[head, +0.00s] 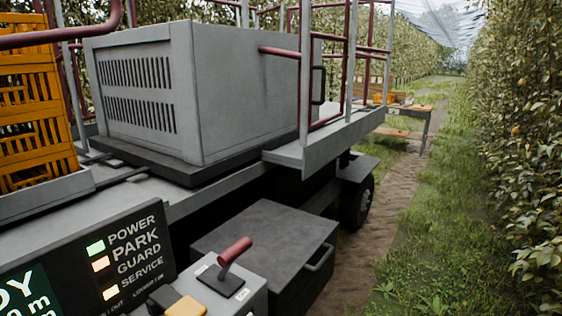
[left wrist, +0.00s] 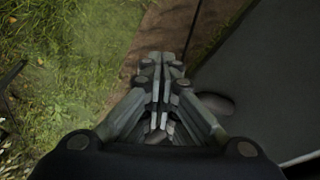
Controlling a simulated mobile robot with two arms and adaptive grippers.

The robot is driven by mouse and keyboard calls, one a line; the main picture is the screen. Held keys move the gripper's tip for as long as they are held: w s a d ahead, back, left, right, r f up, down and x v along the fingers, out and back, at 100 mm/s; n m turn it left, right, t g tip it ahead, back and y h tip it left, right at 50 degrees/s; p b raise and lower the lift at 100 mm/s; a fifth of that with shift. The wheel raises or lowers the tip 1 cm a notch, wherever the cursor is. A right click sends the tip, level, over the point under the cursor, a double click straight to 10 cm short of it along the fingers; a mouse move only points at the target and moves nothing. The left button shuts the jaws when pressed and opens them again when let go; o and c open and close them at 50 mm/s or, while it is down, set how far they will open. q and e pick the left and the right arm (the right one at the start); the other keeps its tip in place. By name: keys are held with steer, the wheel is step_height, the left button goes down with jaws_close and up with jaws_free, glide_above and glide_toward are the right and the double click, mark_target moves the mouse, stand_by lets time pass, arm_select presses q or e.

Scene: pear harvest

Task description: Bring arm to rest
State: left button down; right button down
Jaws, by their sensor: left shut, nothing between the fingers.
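My left gripper (left wrist: 162,62) shows in the left wrist view, pointing down over the ground. Its fingers are together and nothing is held between them. Grass lies below it to the left and a strip of bare soil lies below its tips. A dark grey flat surface (left wrist: 265,85) is close on its right side. Neither gripper shows in the head view, and my right gripper is in no view.
The head view shows a machine with a grey vented box (head: 235,90), orange crates (head: 35,105), a control panel (head: 120,265) and a red-handled lever (head: 234,252). A dark lidded box (head: 265,240) stands beside it. A grassy lane (head: 430,200) runs along the pear hedge (head: 530,150).

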arm_select(q)
steer(key=s+f+g, duration=0.1)
steer(key=s+f, duration=0.1)
steer(key=f, duration=0.9)
steer(key=s+f, duration=0.3)
steer(key=f, duration=0.7)
steer(key=s+a+f+g, duration=0.1)
steer(key=s+a+f, duration=0.2)
steer(key=s+f, duration=1.1)
steer(key=shift+s+b, duration=0.3)
steer(key=shift+s, duration=0.25)
steer(key=shift+a, duration=0.1)
